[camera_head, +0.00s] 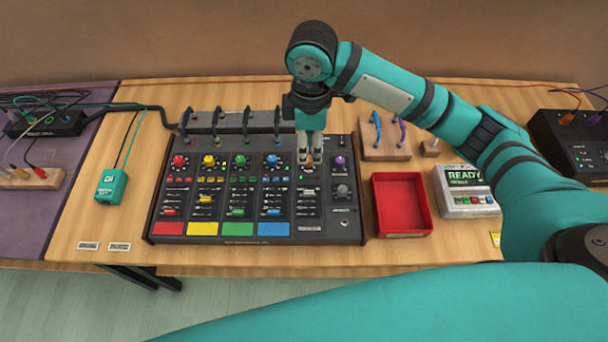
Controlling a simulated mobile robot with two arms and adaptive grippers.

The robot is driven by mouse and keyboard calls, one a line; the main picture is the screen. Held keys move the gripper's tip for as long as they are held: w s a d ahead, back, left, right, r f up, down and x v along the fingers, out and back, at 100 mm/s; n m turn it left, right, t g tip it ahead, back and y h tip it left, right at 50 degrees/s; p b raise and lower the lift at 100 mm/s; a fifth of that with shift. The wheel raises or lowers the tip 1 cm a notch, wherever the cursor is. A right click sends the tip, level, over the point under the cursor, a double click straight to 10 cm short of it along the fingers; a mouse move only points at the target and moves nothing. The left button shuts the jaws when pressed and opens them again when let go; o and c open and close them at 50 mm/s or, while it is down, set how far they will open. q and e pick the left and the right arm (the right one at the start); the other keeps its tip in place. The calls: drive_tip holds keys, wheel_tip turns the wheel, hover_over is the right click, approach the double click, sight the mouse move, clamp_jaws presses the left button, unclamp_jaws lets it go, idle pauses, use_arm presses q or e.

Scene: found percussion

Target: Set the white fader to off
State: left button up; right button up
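The black mixer (257,217) lies on the wooden table, with coloured columns in red, yellow, green and blue and a plainer column (309,206) to the right of the blue one. My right gripper (309,160) points down over the top of that plainer column. Its fingertips are close to the panel and cover the knob spot there. Whether they touch or hold anything is too small to tell. The white fader cannot be picked out clearly; pale marks show just below the fingertips. My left gripper is not in view.
A red tray (375,212) and a READY display box (465,193) stand right of the mixer. A wooden block with cables (385,151) is behind the tray. A teal DI box (111,187) lies left. Plugged cables (232,120) stand behind the mixer.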

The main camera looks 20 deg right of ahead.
approach(309, 191)
wheel_tip(309, 191, down, 8)
drive_tip(key=shift+s+r+p, duration=0.1)
drive_tip(key=shift+r+p, duration=0.15)
drive_tip(key=shift+p, duration=0.8)
drive_tip(key=shift+f, duration=0.65)
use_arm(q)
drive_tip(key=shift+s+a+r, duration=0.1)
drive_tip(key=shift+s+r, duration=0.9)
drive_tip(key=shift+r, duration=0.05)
use_arm(e)
clamp_jaws()
